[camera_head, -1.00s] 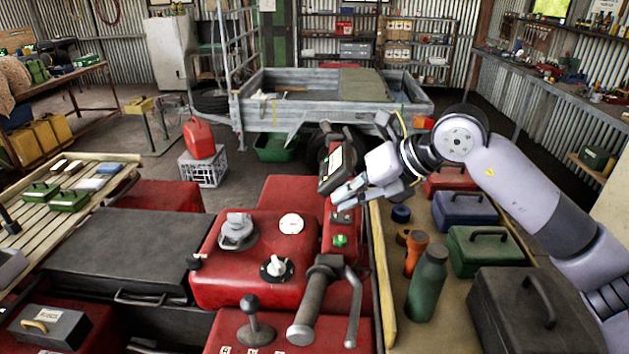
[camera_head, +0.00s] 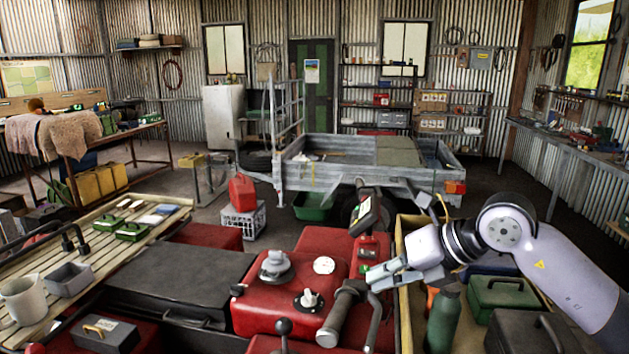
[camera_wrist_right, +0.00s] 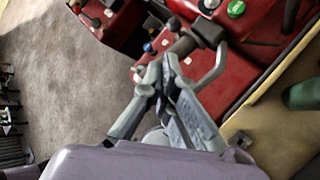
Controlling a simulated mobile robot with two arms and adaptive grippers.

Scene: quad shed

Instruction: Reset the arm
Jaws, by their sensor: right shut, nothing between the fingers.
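My right gripper (camera_head: 374,279) is shut and empty, on my pale arm that comes in from the right. In the head view its fingertips overlap the area beside the black handlebar grip (camera_head: 341,318) and its lever, in front of the red quad body (camera_head: 265,304). In the right wrist view the closed fingers (camera_wrist_right: 166,72) point at the grey lever (camera_wrist_right: 212,72); I cannot tell whether they touch it. A small display (camera_head: 362,209) stands just behind the gripper. My left gripper is not in view.
A tray at the right holds a green bottle (camera_head: 444,320), a green toolbox (camera_head: 500,294) and a dark toolbox (camera_head: 535,331), close under my right arm. A trailer (camera_head: 335,176) stands behind. A slatted rack (camera_head: 100,265) with a mug (camera_head: 22,298) is at the left.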

